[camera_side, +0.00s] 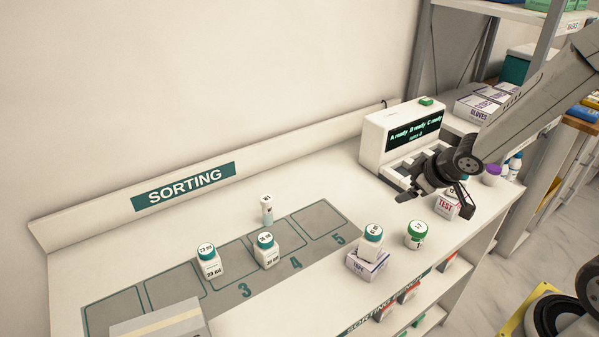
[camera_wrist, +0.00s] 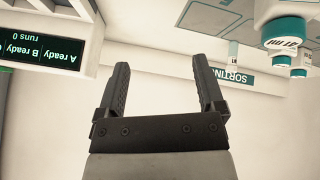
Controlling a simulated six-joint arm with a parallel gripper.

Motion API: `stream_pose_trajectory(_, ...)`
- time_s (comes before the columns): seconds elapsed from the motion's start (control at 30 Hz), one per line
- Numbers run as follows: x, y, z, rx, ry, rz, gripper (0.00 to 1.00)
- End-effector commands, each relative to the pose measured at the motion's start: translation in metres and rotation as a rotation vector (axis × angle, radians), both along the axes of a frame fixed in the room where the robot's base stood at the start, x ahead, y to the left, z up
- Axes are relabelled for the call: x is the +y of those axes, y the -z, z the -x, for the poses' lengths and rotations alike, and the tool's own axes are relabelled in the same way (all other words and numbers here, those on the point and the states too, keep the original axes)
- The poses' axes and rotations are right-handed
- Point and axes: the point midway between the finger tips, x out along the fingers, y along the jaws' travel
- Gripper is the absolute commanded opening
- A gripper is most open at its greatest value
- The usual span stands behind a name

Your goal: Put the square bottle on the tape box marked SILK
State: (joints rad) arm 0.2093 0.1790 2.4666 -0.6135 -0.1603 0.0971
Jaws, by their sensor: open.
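A white, square-looking bottle (camera_side: 371,241) with a teal cap stands upright on top of a small white and purple box marked TAPE (camera_side: 367,266). I cannot read the word SILK on it. Two more white bottles with teal caps stand on the grey mat, a left one (camera_side: 210,266) and a right one (camera_side: 267,254). My gripper (camera_side: 432,202) is open and empty, above the counter to the right of and behind the TAPE box. The wrist view shows its two fingers (camera_wrist: 160,65) apart with nothing between them, and a teal-capped bottle (camera_wrist: 285,32) at upper right.
A green-capped round jar (camera_side: 416,235) stands right of the TAPE box. A TEST box (camera_side: 446,207) is just below my gripper. A white machine with a display (camera_side: 408,135) stands behind. A slim vial (camera_side: 267,210) stands at the mat's back edge. Mat spaces 4 and 5 have free room.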

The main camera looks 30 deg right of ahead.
Motion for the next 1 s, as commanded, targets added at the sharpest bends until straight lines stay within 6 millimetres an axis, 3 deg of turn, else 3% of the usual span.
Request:
stream_pose_trajectory(0.3, 0.037, 0.002, 0.058, 0.253, 0.223, -0.091, 0.88)
stream_pose_trajectory(0.5, 0.058, 0.002, 0.084, 0.363, 0.284, -0.156, 0.88)
stream_pose_trajectory(1.0, 0.063, 0.002, 0.090, 0.393, 0.299, -0.173, 0.88)
